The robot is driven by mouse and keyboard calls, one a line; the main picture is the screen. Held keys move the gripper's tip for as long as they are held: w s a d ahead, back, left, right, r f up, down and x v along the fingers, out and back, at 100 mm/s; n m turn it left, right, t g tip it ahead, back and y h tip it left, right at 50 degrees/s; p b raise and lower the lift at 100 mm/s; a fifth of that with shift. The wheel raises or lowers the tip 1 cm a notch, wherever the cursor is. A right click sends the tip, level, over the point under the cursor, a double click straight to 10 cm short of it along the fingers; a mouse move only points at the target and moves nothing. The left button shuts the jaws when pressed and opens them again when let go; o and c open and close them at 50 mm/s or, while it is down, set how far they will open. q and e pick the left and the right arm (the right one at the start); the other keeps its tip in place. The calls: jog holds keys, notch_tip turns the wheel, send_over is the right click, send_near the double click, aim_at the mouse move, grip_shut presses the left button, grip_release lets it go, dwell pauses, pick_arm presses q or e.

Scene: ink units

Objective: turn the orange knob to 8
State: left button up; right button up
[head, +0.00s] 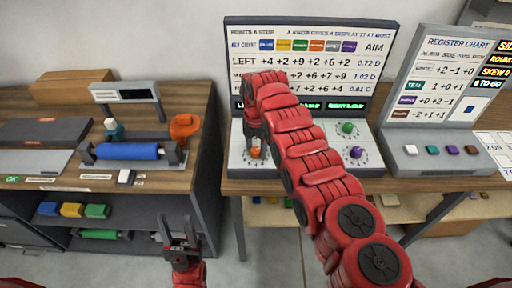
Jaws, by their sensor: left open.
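The orange knob (255,152) sits low on the left of the knob panel (236,164), on a white dial. My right arm reaches across the panel from the lower right. My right gripper (254,140) points down right at the orange knob and partly covers it. I cannot tell whether its fingers touch the knob or are closed on it. The knob's pointer and dial numbers are too small to read. My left gripper (178,236) is open and empty, low in front of the left bench, away from the panel.
A green knob (347,128) and a purple knob (356,152) sit on the panel's right, beside my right arm. The register chart panel (443,120) stands further right. The left bench holds a blue roller (128,151) and an orange object (184,127).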

grip_shut()
